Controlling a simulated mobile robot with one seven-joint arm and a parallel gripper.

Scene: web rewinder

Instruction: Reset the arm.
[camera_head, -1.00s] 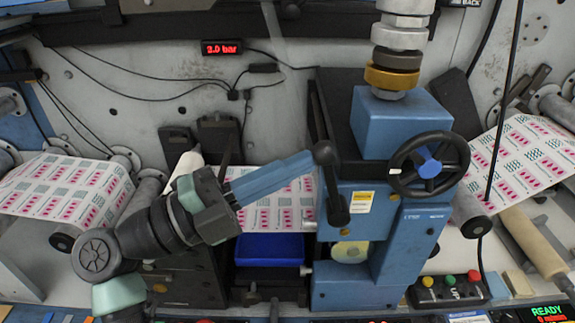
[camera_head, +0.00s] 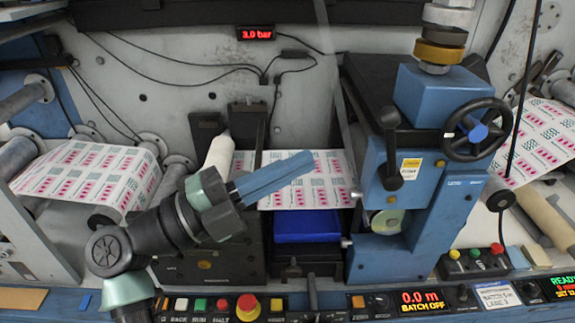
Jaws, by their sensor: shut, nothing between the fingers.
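My arm reaches in from the lower left in the head view. My gripper (camera_head: 308,160) has long blue fingers that lie together as one bar, pointing right and slightly up. They show nothing held. Its tips overlap the printed web (camera_head: 335,168) in the picture, and I cannot tell the depth between them. The black lever (camera_head: 391,150) on the blue press unit (camera_head: 425,190) stands nearly upright, to the right of the fingertips with a visible gap. The blue tray (camera_head: 307,226) is below the fingers.
The black handwheel (camera_head: 478,130) projects at the right of the press unit. A control panel (camera_head: 340,301) with buttons and a red stop button (camera_head: 246,307) runs along the front. A pressure display (camera_head: 256,34) hangs above. Open space separates the fingertips from the lever.

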